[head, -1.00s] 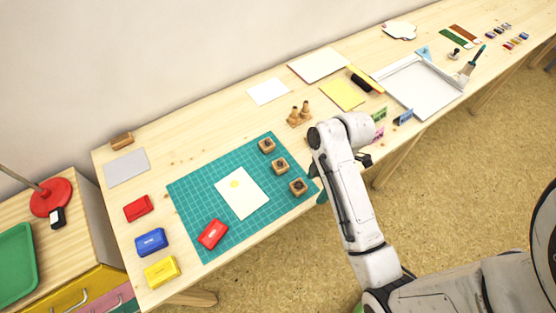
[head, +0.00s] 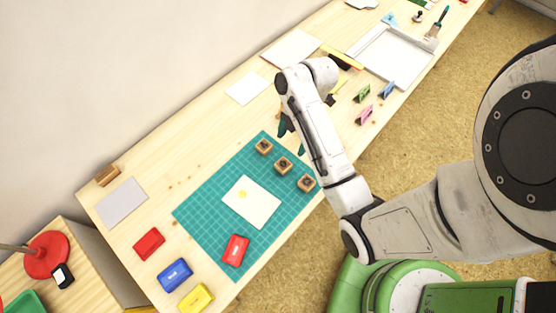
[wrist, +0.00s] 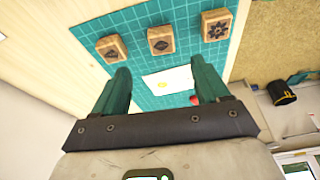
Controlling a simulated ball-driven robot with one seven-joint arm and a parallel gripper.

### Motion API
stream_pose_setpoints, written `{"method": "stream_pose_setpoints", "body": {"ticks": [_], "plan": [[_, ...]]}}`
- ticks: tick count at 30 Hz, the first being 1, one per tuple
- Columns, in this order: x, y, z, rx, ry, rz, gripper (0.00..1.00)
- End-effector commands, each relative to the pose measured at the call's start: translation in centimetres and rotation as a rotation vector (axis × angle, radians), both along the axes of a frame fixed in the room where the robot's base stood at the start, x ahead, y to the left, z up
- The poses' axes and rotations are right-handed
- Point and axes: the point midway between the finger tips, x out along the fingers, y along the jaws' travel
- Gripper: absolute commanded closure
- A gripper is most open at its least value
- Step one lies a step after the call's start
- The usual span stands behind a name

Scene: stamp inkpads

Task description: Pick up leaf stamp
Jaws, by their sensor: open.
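Three wooden block stamps stand in a row on the green cutting mat (head: 205,215). In the wrist view, the near-wall stamp (wrist: 111,48) has a small dark mark, the middle stamp (wrist: 160,40) a pointed leaf-like mark, and the floor-side stamp (wrist: 215,25) a flower-like mark. The middle one looks most like the leaf stamp; the marks are small. In the head view the middle stamp (head: 283,165) sits between the other two. My gripper (head: 291,137) is open and empty, above the mat's far corner by the stamps; its green fingers (wrist: 160,72) spread in the wrist view.
A white card (head: 257,205) with a yellow spot and a red inkpad (head: 236,250) lie on the mat. Red (head: 149,244), blue (head: 174,275) and yellow (head: 195,298) inkpads stand left of it. Papers and a white tray (head: 375,60) lie farther along the table.

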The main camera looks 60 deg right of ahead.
Motion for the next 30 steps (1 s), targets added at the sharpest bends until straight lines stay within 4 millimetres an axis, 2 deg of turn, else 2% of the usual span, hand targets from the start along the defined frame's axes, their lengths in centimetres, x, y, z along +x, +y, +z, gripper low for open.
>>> {"method": "stream_pose_setpoints", "body": {"ticks": [1, 6, 17, 24, 30], "plan": [[0.0, 0.1, -0.9, 0.000, 0.000, 0.000, 0.26], [0.2, 0.6, -2.8, 0.000, -0.001, 0.000, 0.26], [0.5, 1.9, -5.9, 0.003, 0.002, -0.002, 0.26], [0.7, 3.0, -9.1, 0.001, 0.001, -0.002, 0.26], [0.8, 3.1, -9.8, 0.000, -0.001, -0.001, 0.26]]}}
